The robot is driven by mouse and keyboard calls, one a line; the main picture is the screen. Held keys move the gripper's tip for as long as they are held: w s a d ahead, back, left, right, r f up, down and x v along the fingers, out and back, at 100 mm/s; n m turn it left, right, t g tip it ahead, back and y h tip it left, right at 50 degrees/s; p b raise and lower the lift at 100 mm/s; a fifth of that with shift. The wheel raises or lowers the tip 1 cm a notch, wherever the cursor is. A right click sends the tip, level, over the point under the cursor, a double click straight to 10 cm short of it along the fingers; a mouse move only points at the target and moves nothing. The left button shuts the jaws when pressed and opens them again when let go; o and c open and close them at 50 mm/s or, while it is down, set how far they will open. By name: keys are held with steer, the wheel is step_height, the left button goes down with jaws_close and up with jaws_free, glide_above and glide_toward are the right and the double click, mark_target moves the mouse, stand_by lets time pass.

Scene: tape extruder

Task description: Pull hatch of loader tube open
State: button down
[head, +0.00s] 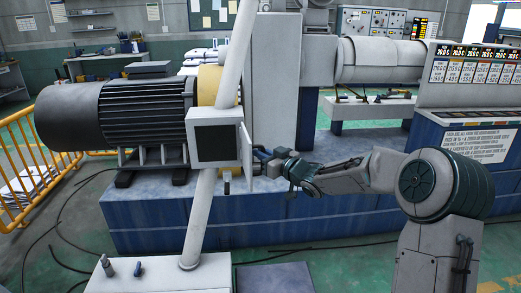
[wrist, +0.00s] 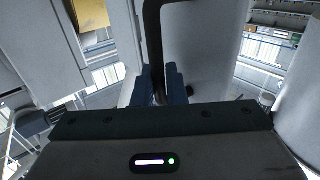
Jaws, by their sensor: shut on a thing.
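The loader tube (head: 200,210) is a pale slanted pipe with a box-shaped housing in its middle. The housing's square front opening (head: 216,143) shows dark inside. The hatch (head: 246,150) is a narrow pale panel at the opening's right edge, standing out from the housing, apparently swung open. My gripper (head: 264,158) is at the right side of the hatch, with my arm reaching in from the right. In the wrist view, my gripper's blue fingers (wrist: 158,86) are shut on a dark bar-like handle (wrist: 152,35). The handle's gripped part is mostly hidden by the fingers.
A black motor (head: 120,112) stands left behind the tube, on a blue machine base (head: 150,222). A yellow railing (head: 22,165) is at the far left. A control panel (head: 475,75) stands at the right. Open green floor (head: 320,260) lies in front.

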steer(key=shift+w+r, duration=0.1)
steer(key=shift+r, duration=0.1)
steer(key=c, duration=1.6)
jaws_free()
steer(key=shift+f, duration=0.1)
steer(key=v, duration=1.4)
steer(key=shift+w, duration=0.1)
